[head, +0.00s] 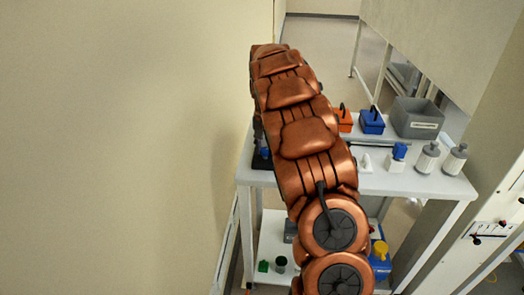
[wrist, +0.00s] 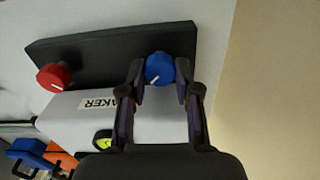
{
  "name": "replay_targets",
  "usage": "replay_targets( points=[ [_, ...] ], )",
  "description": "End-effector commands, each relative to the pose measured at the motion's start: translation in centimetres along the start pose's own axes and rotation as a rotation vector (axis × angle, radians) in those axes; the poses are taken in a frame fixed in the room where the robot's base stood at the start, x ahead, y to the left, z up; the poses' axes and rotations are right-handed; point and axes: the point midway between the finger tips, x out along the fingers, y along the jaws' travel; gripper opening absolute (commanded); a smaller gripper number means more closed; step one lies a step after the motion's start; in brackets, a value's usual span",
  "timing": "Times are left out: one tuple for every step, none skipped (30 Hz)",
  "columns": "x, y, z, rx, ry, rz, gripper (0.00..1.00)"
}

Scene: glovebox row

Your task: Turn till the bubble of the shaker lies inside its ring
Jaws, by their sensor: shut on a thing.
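The shaker (wrist: 75,118) is a light grey body with a label ending in "AKER", partly covered by my gripper, and a black slab (wrist: 110,48) along one side. A red knob (wrist: 54,76) with a white line sits at the slab's left. A blue knob (wrist: 154,73) with a white line is at its right. My gripper (wrist: 160,72) is shut on the blue knob, a finger on each side. A yellow-green round level (wrist: 103,138) with dark marks shows beside my gripper, partly cut off by it. I cannot tell bubble from ring. In the head view my arm hides the gripper.
The white table (head: 400,182) also holds an orange caddy (head: 343,118), a blue caddy (head: 371,121), a grey bin (head: 417,118) and two grey-white bottles. A beige wall (head: 120,140) stands close on the left.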

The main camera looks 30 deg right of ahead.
Motion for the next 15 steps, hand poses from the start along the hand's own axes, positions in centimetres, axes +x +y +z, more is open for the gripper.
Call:
replay_targets(
  points=[
    [0.53,-0.23,-0.04,-0.045,0.003,-0.005,0.00],
    [0.54,-0.26,-0.05,-0.076,0.004,-0.005,0.00],
    [0.53,-0.28,-0.06,-0.115,0.005,-0.005,0.00],
    [0.51,-0.25,-0.07,-0.143,0.005,-0.004,0.00],
    [0.46,-0.27,-0.06,-0.170,0.005,-0.005,0.00],
    [0.40,-0.24,-0.05,-0.204,0.004,-0.004,0.00],
    [0.36,-0.21,-0.04,-0.226,0.004,-0.003,0.00],
    [0.31,-0.24,-0.03,-0.247,0.003,-0.003,0.00],
    [0.24,-0.25,-0.01,-0.271,0.003,-0.004,0.00],
    [0.19,-0.22,-0.02,-0.284,0.003,-0.003,0.00],
    [0.15,-0.18,-0.03,-0.295,0.003,-0.003,0.00],
    [0.09,-0.14,-0.04,-0.307,0.003,-0.003,0.00],
    [0.05,-0.13,-0.05,-0.312,0.003,-0.003,0.00],
    [0.02,-0.12,-0.04,-0.316,0.003,-0.002,0.00],
    [-0.01,-0.11,-0.04,-0.319,0.003,-0.002,0.00]
  ],
)
